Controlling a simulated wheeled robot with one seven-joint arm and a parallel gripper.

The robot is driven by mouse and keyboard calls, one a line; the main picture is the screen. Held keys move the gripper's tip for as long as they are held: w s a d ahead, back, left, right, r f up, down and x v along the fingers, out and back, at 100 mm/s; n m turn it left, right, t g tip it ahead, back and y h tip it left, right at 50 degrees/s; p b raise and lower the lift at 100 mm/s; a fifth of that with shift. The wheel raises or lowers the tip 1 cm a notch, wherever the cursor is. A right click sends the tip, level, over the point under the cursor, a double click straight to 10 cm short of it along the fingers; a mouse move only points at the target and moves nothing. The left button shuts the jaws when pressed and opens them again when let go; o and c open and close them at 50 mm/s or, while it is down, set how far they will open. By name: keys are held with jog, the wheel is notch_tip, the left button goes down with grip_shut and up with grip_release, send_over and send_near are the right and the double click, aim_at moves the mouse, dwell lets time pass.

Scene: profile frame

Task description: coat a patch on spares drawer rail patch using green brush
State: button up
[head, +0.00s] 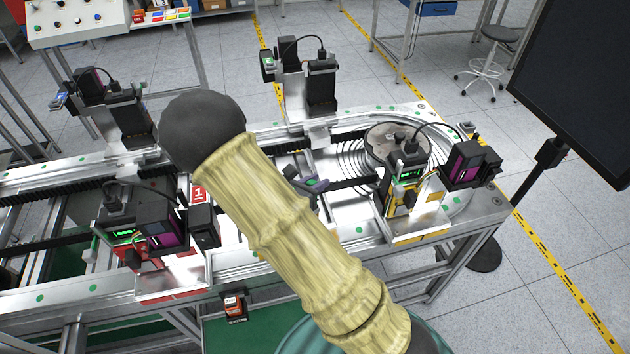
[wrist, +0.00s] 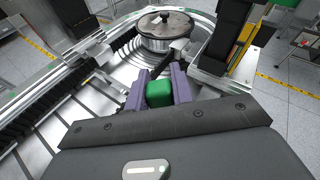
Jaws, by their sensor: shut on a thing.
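My gripper (wrist: 160,95) has two purple fingers shut on a green block-like piece, which I take to be part of the green brush (wrist: 159,94). The rest of the brush, with its bristles, is hidden in the wrist view. The brush cannot be made out clearly there. I cannot tell which surface is the spares drawer rail patch.
A metal conveyor line (head: 75,292) with black belts crosses the view. A round metal disc (head: 383,143) sits at its right end; it also shows in the wrist view (wrist: 165,27). Black sensor units (head: 467,165) stand along the edges. A dark screen (head: 590,80) is at right.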

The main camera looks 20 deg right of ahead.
notch_tip(320, 180, down, 8)
jog(key=b, duration=0.5)
